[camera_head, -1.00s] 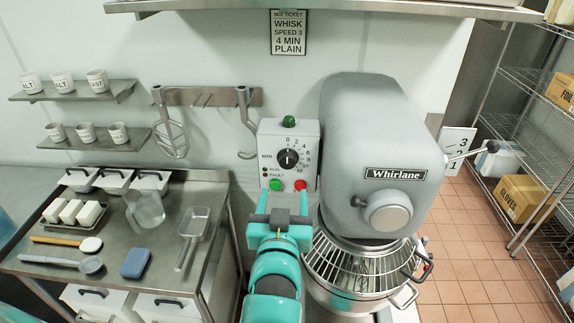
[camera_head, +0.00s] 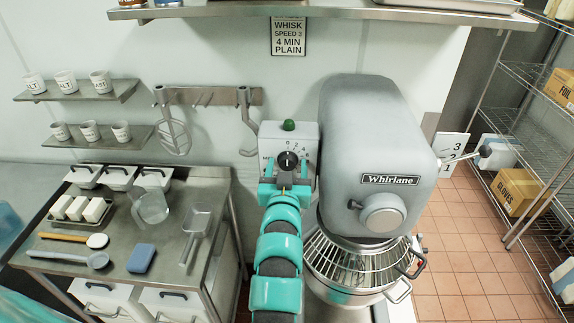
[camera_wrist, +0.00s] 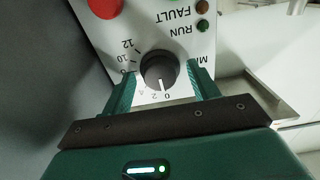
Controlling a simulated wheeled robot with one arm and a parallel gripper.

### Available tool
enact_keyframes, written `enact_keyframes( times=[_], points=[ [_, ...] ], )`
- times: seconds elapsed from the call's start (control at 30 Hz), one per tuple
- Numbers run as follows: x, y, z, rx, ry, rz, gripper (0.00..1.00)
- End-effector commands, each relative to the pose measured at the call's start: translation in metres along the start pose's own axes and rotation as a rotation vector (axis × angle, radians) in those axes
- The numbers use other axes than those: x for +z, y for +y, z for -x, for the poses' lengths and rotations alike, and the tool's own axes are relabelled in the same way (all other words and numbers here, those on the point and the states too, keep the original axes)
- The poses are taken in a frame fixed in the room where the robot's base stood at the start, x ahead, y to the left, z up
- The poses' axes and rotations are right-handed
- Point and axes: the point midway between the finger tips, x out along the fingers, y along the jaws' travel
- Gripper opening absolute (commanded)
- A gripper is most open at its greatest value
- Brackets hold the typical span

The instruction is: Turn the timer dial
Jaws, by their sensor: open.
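The timer dial (camera_head: 288,160) is a round black knob with a white pointer line on the pale control box (camera_head: 303,132) beside the mixer. It also shows in the wrist view (camera_wrist: 159,72), upside down, with its pointer near the 0 mark. My gripper (camera_head: 286,176) is open right in front of the dial. In the wrist view its two teal fingers (camera_wrist: 163,88) stand on either side of the knob, with gaps visible. In the head view my gripper hides the lower part of the box and its lower buttons. A sign (camera_head: 289,37) reads whisk, speed 3, 4 min, plain.
The grey mixer (camera_head: 375,140) stands close to the right of my arm, with a wire-guarded bowl (camera_head: 350,262) below. A steel table (camera_head: 205,255) with a scoop, jug and tubs is at left. A red button (camera_wrist: 105,6) sits near the dial.

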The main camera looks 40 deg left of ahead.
Motion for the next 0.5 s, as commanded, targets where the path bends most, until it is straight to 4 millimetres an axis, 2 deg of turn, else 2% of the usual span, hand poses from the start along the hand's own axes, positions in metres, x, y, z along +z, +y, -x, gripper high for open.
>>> enact_keyframes(
  times=[0.27,0.47,0.5],
  points=[
    [0.0003,0.0001,-0.0012,0.0,0.0,0.0,0.6],
    [0.0003,0.0,-0.001,0.0,0.0,0.0,0.24],
    [0.0002,0.0,-0.001,0.0,0.0,0.0,0.24]
  ],
)
